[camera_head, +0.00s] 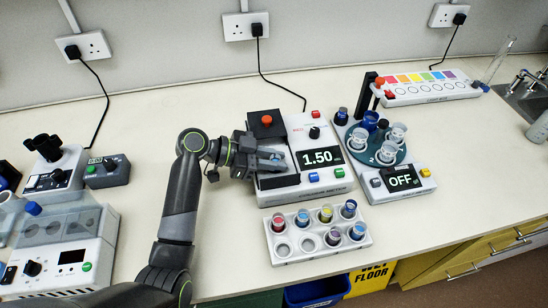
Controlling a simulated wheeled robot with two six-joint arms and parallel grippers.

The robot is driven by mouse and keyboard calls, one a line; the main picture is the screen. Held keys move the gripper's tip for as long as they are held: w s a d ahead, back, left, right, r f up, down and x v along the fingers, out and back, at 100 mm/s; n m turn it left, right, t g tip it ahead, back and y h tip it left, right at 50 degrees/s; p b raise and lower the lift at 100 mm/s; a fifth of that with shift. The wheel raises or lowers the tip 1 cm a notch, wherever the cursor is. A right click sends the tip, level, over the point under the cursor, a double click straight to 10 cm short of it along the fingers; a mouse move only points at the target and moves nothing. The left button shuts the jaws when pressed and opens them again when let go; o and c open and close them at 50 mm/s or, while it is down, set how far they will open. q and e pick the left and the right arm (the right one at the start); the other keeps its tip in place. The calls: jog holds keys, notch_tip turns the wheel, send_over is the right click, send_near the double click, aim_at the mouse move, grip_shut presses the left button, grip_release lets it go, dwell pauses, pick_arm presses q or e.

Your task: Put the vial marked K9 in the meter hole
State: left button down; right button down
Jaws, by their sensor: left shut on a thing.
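The meter (335,178) is a white box with a screen reading 1.50. It stands in the middle of the bench. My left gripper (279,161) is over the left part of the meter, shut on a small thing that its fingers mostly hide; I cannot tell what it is. The meter hole is not visible, and the gripper covers that part of the meter. No K9 mark can be read. My right gripper is out of view.
A black block with an orange-red knob (266,119) is at the meter's back left. Right of the meter is a device with a round vial carousel (377,157) and a screen reading OFF. A white machine (62,250) is at the left.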

pick_arm(q)
jog(key=shift+f+b, duration=0.3)
jog(key=shift+f, duration=0.05)
jog(key=c, duration=1.3)
grip_release()
jog(key=shift+o, duration=0.2)
jog(key=shift+r+p, duration=0.6)
jog(key=p+v, duration=0.1)
jog(key=v, duration=0.6)
jog(key=shift+a+p, duration=0.25)
jog(key=shift+p, duration=0.05)
jog(key=shift+f, duration=0.15)
